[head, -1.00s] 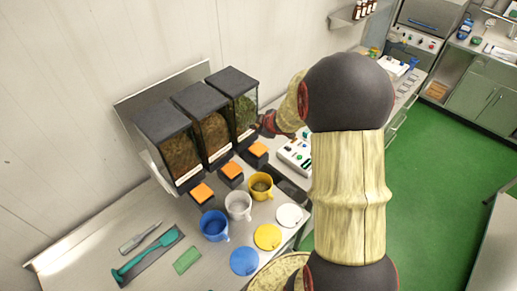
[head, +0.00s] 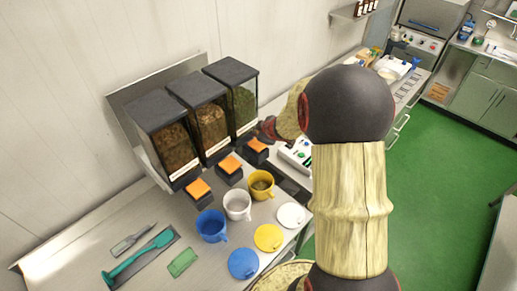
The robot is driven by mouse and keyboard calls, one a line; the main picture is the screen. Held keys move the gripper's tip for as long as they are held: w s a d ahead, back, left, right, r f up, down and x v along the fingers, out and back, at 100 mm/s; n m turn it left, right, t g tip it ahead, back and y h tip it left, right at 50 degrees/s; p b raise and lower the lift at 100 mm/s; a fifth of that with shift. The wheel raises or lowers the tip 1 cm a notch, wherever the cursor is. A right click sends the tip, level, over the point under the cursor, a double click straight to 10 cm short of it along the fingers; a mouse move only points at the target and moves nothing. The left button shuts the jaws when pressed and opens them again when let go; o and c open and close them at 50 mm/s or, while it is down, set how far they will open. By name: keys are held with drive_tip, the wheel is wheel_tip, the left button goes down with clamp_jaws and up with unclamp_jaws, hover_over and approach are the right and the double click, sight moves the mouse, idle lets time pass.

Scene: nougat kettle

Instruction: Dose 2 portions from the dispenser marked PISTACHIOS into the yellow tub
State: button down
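Three dark-lidded dispensers stand in a row against the wall: a left one (head: 174,148) and a middle one (head: 210,122) with brown contents, and a right one (head: 242,105) with green contents. Their label strips are too small to read. Each has an orange-topped block in front; the right block (head: 257,145) is nearest the yellow tub (head: 261,186). The tub is upright with some greenish-brown matter inside. The dark reddish end of my arm is just right of the right dispenser, close to its orange block. My gripper's fingers cannot be made out there.
A white tub (head: 237,205) and a blue tub (head: 211,226) stand left of the yellow one. White (head: 291,216), yellow (head: 268,237) and blue (head: 243,263) discs lie in front. A white device (head: 297,155) stands right of the dispensers, partly behind my arm.

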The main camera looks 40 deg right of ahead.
sight(255, 141)
drive_tip(key=shift+f+b, duration=0.4)
drive_tip(key=shift+f, duration=0.4)
drive_tip(key=shift+f, duration=0.15)
idle(0.7)
drive_tip(key=shift+f, duration=0.3)
drive_tip(key=shift+s+f+b, duration=0.1)
drive_tip(key=shift+f+b, duration=0.95)
idle(1.2)
drive_tip(key=shift+r, duration=0.1)
drive_tip(key=shift+r+p, duration=1.35)
drive_tip(key=shift+p, duration=0.1)
wheel_tip(255, 141, up, 5)
drive_tip(key=p, duration=0.5)
drive_tip(key=shift+r, duration=0.15)
